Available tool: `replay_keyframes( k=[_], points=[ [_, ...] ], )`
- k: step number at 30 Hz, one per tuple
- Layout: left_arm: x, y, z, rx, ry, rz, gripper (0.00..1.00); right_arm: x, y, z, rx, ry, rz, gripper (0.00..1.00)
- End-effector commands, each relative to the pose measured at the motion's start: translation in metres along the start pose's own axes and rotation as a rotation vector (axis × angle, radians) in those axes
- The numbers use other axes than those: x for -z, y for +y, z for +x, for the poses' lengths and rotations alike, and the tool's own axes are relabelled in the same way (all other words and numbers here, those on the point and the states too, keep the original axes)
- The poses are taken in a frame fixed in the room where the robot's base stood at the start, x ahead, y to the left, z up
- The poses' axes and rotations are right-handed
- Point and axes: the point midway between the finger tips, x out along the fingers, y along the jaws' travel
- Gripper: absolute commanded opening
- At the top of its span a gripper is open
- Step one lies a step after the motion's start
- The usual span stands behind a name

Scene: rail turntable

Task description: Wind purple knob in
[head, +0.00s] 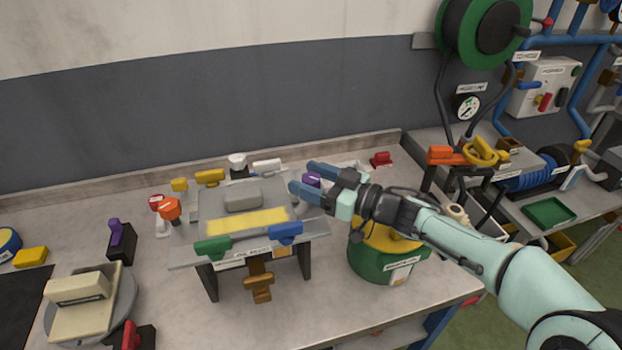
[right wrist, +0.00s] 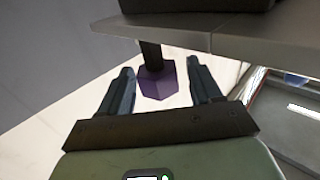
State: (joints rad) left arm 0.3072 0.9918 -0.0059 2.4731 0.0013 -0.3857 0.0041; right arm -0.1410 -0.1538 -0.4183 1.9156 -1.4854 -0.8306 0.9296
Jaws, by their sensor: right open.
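The purple knob (head: 312,180) is at the right side of the grey rail turntable fixture (head: 243,197), on the bench. In the right wrist view the purple knob (right wrist: 158,82) sits at the end of a dark shaft below a grey plate edge (right wrist: 200,38). My right gripper (head: 304,178) reaches in from the right and is open. Its fingers (right wrist: 158,92) stand on either side of the knob, with gaps visible on both sides. Whether either finger touches it I cannot tell. My left gripper is not in view.
A green drum with a yellow top (head: 380,262) stands under my right forearm. Green (head: 212,247) and blue (head: 285,232) handles line the fixture's front edge. An orange knob (head: 169,208) is at its left. Another purple handle (head: 116,232) stands at the bench's left. The front bench middle is clear.

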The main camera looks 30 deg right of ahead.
Motion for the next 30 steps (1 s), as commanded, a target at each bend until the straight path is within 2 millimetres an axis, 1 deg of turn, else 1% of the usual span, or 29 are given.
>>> replay_keyframes(
  k=[8, 9, 11, 12, 13, 22, 30],
  points=[
    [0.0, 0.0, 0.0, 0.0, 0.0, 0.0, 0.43, 0.0, 0.0, 0.001, 0.0, 0.0, 0.0, 0.64],
    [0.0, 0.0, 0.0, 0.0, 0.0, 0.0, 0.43, 0.0, 0.0, 0.001, 0.0, 0.0, 0.0, 0.51],
    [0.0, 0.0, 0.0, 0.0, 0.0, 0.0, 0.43, 0.0, 0.0, 0.001, 0.0, 0.0, 0.0, 0.31],
    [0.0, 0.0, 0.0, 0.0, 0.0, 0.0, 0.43, 0.0, 0.0, 0.001, 0.0, 0.0, 0.0, 0.18],
    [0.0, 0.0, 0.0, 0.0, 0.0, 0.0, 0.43, 0.0, 0.0, 0.001, 0.0, 0.0, 0.0, 0.12],
    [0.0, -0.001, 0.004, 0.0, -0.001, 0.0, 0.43, -0.001, 0.0, 0.001, -0.024, 0.001, 0.001, 0.13],
    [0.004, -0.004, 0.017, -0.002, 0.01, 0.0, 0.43, -0.003, 0.0, 0.0, -0.129, 0.001, 0.002, 0.13]
  ],
)
